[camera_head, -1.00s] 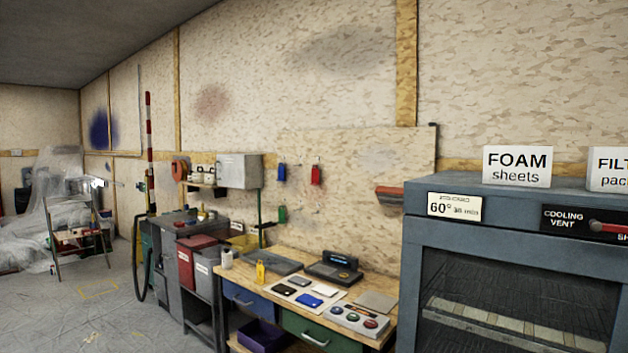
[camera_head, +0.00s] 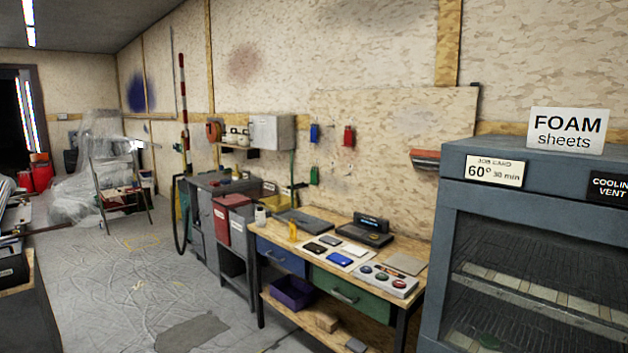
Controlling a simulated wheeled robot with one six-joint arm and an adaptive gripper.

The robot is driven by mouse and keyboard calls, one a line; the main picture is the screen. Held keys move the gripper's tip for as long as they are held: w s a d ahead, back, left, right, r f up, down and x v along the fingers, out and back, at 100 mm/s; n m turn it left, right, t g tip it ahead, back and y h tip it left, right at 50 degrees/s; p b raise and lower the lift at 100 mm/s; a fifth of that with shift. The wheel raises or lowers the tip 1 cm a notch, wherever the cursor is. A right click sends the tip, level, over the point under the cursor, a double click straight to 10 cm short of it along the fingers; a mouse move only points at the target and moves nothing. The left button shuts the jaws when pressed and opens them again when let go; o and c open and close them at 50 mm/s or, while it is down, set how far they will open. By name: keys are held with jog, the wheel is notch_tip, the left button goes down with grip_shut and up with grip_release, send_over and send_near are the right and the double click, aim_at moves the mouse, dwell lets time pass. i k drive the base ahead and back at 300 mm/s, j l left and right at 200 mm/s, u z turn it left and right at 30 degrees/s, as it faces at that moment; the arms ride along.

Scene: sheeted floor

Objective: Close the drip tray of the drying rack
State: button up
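The blue-grey cabinet that looks like the drying rack (camera_head: 444,255) stands at the right edge of the head view. Its dark mesh or glass front shows pale slatted shelves (camera_head: 535,312) inside. A "60° 30 min" job card (camera_head: 494,171) is on its top band, and a "COOLING VENT" label (camera_head: 610,189) is cut off by the picture edge. The lower part of the cabinet is out of frame, and I cannot make out the drip tray. My gripper is not in view.
A wooden workbench (camera_head: 335,229) with a blue drawer (camera_head: 281,256) and a green drawer (camera_head: 350,296) stands left of the cabinet. A dark bench (camera_head: 35,310) is at the left edge. Sheeted floor (camera_head: 150,300) lies open between.

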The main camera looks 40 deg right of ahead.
aim_at(316, 226)
jog(key=i+l, duration=0.1)
jog(key=i, duration=0.5)
jog(key=i+z, duration=0.45)
jog(key=i+j+z, duration=0.1)
jog(key=i+z, duration=0.35)
jog(key=z, duration=1.35)
jog(key=k+l, duration=0.05)
jog(key=l, duration=0.05)
